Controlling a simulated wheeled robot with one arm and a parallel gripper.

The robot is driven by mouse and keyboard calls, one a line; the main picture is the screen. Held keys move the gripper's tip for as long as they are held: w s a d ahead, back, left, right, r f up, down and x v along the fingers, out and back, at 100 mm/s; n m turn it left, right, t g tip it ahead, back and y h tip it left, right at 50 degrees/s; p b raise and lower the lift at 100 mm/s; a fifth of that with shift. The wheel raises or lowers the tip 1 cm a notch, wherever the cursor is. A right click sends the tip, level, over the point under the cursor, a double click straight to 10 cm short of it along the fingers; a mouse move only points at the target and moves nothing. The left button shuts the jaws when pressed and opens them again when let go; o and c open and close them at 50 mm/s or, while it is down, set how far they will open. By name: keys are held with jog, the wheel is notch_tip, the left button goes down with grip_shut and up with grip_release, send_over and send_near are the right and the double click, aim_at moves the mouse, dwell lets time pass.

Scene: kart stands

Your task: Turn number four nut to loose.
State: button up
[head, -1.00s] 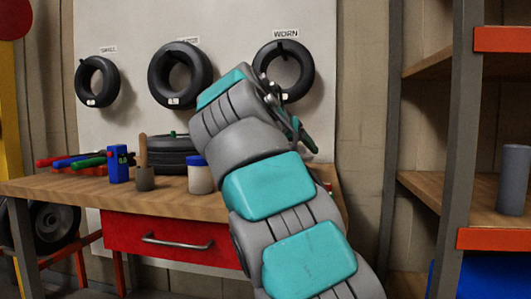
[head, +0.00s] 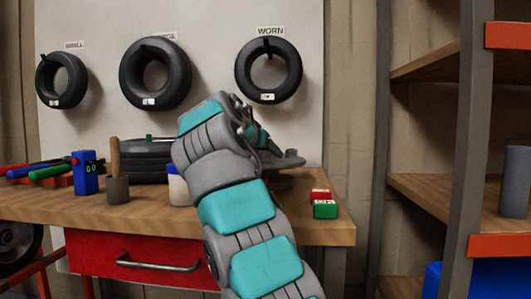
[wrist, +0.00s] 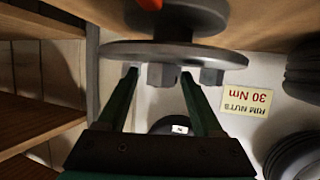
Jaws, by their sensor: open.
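A grey hub disc (wrist: 120,50) with hex nuts on it shows in the wrist view, which is upside down. One nut (wrist: 161,75) is in line with the gap between my fingertips; another nut (wrist: 212,77) is to the right, outside the fingers. I see no numbers on them, so I cannot tell which is number four. My gripper (wrist: 158,78) is open, with its two fingertips close to the disc. I cannot tell whether they touch the nut. In the head view the disc (head: 291,161) is on the bench, partly hidden by my gripper (head: 264,142).
A "RIM NUTS 30 Nm" sign (wrist: 251,99) is on the wall. A shelf (head: 425,190) stands right.

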jog(key=shift+w, duration=0.15)
grip_shut()
dwell(0.4)
